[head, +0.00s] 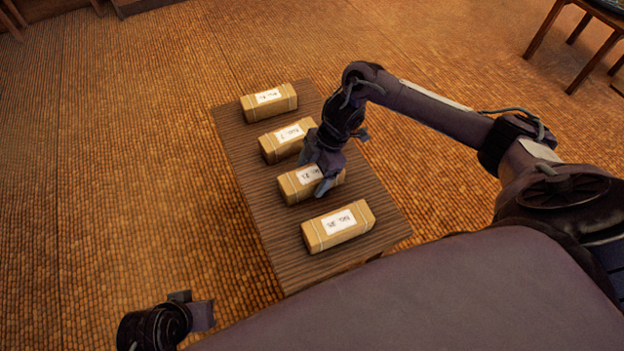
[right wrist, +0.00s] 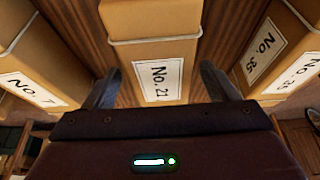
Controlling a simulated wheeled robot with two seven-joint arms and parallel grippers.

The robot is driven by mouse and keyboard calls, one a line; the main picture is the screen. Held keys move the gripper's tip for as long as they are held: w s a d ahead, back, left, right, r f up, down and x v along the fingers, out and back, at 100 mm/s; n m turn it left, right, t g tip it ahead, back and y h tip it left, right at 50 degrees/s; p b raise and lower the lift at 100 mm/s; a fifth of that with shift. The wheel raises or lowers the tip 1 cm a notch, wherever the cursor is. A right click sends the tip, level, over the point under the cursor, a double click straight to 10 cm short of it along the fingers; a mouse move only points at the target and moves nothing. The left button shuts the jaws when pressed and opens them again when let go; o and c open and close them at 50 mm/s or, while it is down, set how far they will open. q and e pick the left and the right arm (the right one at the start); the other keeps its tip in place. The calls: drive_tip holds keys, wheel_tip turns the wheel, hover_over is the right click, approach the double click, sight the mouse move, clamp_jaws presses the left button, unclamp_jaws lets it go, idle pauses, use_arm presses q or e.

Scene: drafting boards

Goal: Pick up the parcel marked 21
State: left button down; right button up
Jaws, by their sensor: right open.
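The parcel marked 21 (head: 289,187) is a tan, string-tied box with a white label, third from the back in a row on a dark wooden table. My right gripper (head: 314,173) is over it, open, and hides part of its top. In the right wrist view the parcel (right wrist: 150,58) shows its "No. 21" label between the two open fingers (right wrist: 160,88), one to each side. I cannot tell how far above it the fingers are. My left gripper (head: 193,306) is low at the left, away from the table; its opening is unclear.
The parcel marked 7 (head: 272,149) lies behind and the parcel marked 35 (head: 357,228) in front, with narrow gaps. Another parcel (head: 270,108) lies at the back. The table's (head: 281,254) left strip is bare. A wooden-legged piece of furniture (head: 545,28) stands far right.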

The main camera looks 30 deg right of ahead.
drive_tip(key=shift+x, duration=1.2)
use_arm(q)
drive_tip(key=shift+w+d+f+t, duration=0.1)
drive_tip(key=shift+w+d+t, duration=0.05)
drive_tip(key=shift+d+t, duration=0.2)
use_arm(e)
drive_tip(key=c, duration=1.4)
drive_tip(key=shift+o, duration=0.2)
drive_tip(key=shift+r, duration=0.2)
